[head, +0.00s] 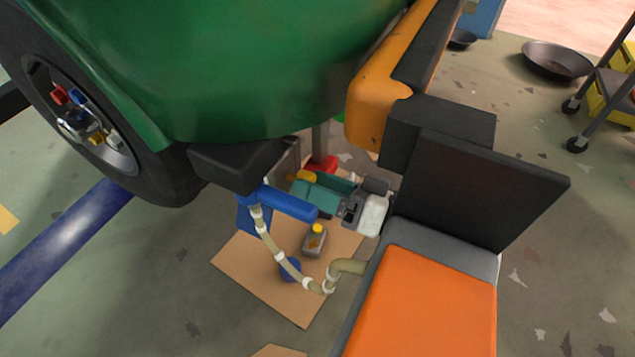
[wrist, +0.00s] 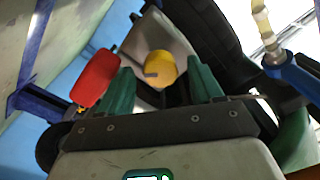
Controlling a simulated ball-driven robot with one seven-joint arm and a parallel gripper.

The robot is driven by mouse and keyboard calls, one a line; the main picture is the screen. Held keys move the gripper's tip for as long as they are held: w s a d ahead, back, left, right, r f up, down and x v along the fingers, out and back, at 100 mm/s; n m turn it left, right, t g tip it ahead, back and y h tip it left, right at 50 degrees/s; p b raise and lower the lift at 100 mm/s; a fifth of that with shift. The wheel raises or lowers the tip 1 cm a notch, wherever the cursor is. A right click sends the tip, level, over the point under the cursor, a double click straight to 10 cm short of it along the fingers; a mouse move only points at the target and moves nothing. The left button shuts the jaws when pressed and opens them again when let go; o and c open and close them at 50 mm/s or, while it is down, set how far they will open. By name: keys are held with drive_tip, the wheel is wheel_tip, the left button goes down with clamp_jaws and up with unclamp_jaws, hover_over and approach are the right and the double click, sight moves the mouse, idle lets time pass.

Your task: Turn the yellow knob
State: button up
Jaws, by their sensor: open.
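The yellow knob (wrist: 160,68) is round and shows in the wrist view, set in a pale recess, with a small dark bar across its left side. In the wrist view, my gripper (wrist: 160,78) has its green fingers apart, one on each side of the knob. I cannot tell whether they touch it. In the head view, my gripper (head: 322,188) is low under the green vehicle body, and the yellow knob (head: 304,176) shows partly beside its fingers. A red knob or handle (wrist: 95,78) is left of the fingers in the wrist view; a red part (head: 322,164) also shows behind the gripper.
The green body (head: 250,75) overhangs the work area, with a wheel (head: 85,115) at left. A beige hose (head: 280,257) hangs near my gripper. Below, a bottle (head: 314,242) and a blue item (head: 290,268) sit on cardboard (head: 240,265). A round pan (head: 557,60) lies at right.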

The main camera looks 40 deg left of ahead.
drive_tip(key=p+v, duration=0.3)
drive_tip(key=v, duration=0.7)
drive_tip(key=shift+d, duration=0.25)
drive_tip(key=s+d+f+m+t+h, duration=0.3)
drive_tip(key=d+f+m+h, duration=0.1)
drive_tip(key=d+f, duration=0.55)
drive_tip(key=s+d+f+m+t+h, duration=0.3)
drive_tip(key=d+f+m+h, duration=0.15)
drive_tip(key=d+f, duration=0.5)
drive_tip(key=s+d+f+m+h, duration=0.2)
drive_tip(key=s+d+m+h, duration=0.15)
drive_tip(key=s+d, duration=0.5)
drive_tip(key=s+d+f+m+h, duration=0.15)
drive_tip(key=s+d+h, duration=0.35)
drive_tip(key=d, duration=0.6)
wheel_tip(320, 180, up, 38)
drive_tip(key=p, duration=3.7)
drive_tip(key=shift+s+d+m+h+p, duration=0.3)
drive_tip(key=shift+s+d+m+h, duration=0.1)
drive_tip(key=shift+s+d, duration=0.1)
drive_tip(key=shift+f, duration=0.1)
drive_tip(key=shift+c, duration=0.3)
